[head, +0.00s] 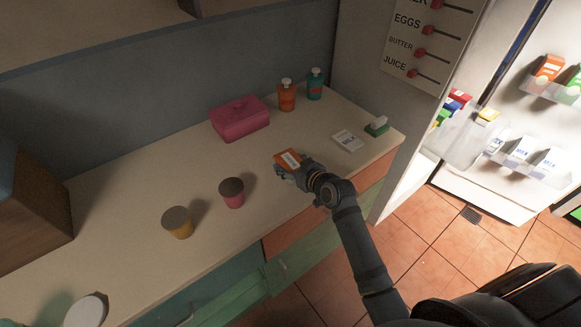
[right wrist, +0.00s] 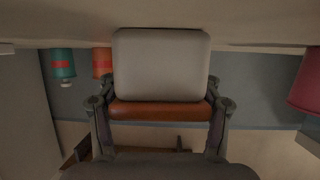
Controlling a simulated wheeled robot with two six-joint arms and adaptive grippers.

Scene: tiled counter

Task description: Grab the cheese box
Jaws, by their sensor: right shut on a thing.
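My right gripper (head: 292,174) is shut on an orange box (head: 287,157) with a white label, over the front part of the counter. The print on the label is too small to read, so I cannot tell for sure that it is the cheese box. In the right wrist view the box shows a broad pale face (right wrist: 160,65) and an orange side, with the fingers (right wrist: 160,104) on either side of it. Whether the box still touches the counter is not clear. My left gripper is not in view.
A flat white milk carton (head: 348,140) and a green-and-white carton (head: 376,127) lie to the right. A pink box (head: 240,118), an orange bottle (head: 287,97) and a teal bottle (head: 315,84) stand behind.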

